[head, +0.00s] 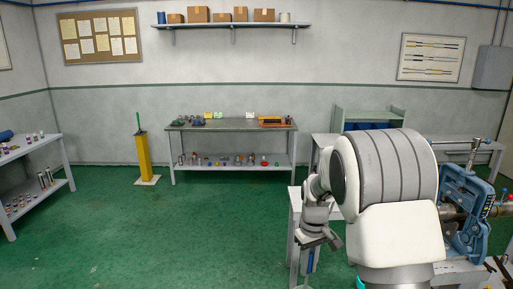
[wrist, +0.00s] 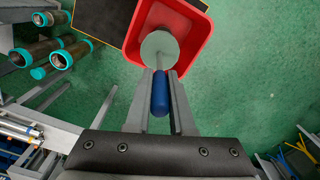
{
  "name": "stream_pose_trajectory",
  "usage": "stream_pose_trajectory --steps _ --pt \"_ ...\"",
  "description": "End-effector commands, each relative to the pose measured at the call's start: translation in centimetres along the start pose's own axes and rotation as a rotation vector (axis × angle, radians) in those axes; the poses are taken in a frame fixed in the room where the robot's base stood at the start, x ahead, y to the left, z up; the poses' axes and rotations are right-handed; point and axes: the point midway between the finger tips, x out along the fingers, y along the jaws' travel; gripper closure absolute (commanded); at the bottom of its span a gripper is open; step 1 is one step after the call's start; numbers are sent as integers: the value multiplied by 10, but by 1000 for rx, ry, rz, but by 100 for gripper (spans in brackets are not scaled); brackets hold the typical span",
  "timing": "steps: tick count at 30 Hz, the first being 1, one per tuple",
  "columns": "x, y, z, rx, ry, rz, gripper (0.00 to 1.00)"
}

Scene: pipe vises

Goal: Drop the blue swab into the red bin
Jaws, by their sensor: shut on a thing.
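The blue swab (wrist: 160,95) lies between the two fingers of my gripper (wrist: 160,100) in the wrist view, and the fingers are shut on it. In the head view my gripper (head: 313,243) points down with a bit of the blue swab (head: 311,260) below it. The red bin (wrist: 197,48) shows beyond the fingertips in the wrist view, its open top facing the camera. A pale grey disc with a thin rod appears over the bin's opening; I cannot tell if it belongs to the swab. The bin is not clear in the head view.
Several pipes with teal ends (wrist: 50,50) lie left of the bin. A grey bench (head: 295,205) stands beside my gripper, and a blue vise (head: 465,215) is at the right. A yellow post (head: 144,155) stands farther back. Green floor is open at the left.

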Motion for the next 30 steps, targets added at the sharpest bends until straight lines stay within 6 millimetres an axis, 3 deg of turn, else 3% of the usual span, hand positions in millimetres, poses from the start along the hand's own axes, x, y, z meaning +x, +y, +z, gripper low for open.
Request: stream_pose_trajectory --steps 1,6,16,17,22,30 --pt "11 0 0 0 0 0 100" --pt "27 0 0 0 0 0 100" --pt "28 0 0 0 1 0 100" --pt "28 0 0 0 1 0 73" --pt "28 0 0 0 1 0 44" --pt "29 0 0 0 0 0 44"
